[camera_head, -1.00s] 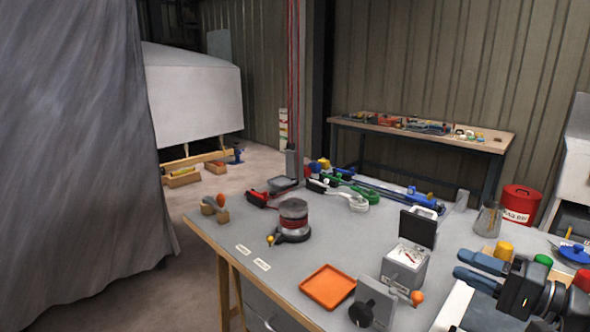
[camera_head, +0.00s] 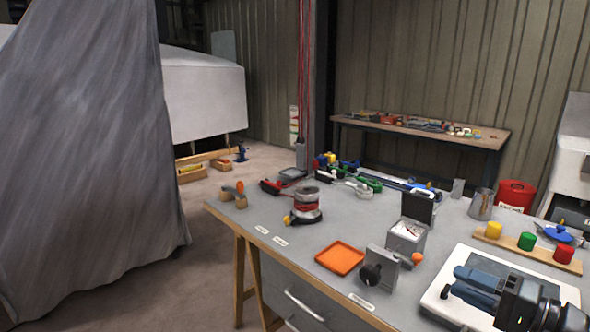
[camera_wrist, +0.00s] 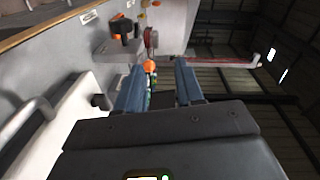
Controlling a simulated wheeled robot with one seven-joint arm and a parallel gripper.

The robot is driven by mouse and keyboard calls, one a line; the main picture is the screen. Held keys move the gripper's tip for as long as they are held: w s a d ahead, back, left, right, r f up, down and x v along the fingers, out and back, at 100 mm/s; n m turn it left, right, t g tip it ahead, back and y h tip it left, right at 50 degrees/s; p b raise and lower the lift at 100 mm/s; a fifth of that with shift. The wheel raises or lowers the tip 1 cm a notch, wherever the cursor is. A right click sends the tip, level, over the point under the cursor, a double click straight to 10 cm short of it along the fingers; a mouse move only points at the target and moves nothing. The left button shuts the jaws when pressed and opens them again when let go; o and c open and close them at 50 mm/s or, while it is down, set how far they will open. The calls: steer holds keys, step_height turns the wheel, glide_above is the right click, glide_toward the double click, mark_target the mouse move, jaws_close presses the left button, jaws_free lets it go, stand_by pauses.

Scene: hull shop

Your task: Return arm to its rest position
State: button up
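My gripper (camera_head: 467,285) is at the lower right in the head view, with its blue fingers pointing left over a white board (camera_head: 452,262) on the workbench. In the wrist view the two blue fingers (camera_wrist: 160,88) stand apart with nothing between them. An orange ball knob (camera_wrist: 150,66) shows beyond the gap, apart from the fingers. The gripper is empty.
The workbench (camera_head: 330,220) holds an orange tray (camera_head: 340,258), a grey bracket with a black knob (camera_head: 380,268), an open box (camera_head: 407,236), a sander (camera_head: 305,207) and colored cylinders on a wooden strip (camera_head: 540,254). A grey curtain (camera_head: 90,150) hangs at left.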

steer(key=s+a+f+m+h, duration=0.1)
steer(key=s+f+h, duration=0.2)
steer(key=s+f, duration=0.3)
steer(key=s+a+f+h, duration=0.1)
steer(key=s+f+h, duration=0.2)
steer(key=f, duration=0.5)
steer(key=s+a+f+g+h, duration=0.1)
steer(key=s+f+h, duration=0.4)
steer(key=s, duration=0.8)
steer(key=s+a+r+n+t, duration=0.1)
steer(key=s+a+r+n, duration=0.3)
steer(key=s+r, duration=0.4)
steer(key=s+a+r+n+t, duration=0.2)
steer(key=s+r, duration=0.7)
steer(key=s, duration=0.6)
steer(key=a+n, duration=0.1)
steer(key=n, duration=0.1)
steer(key=shift+s+a+r+n+h, duration=0.15)
steer(key=shift+s+a+n+h, duration=0.15)
steer(key=shift+s+a+n, duration=0.1)
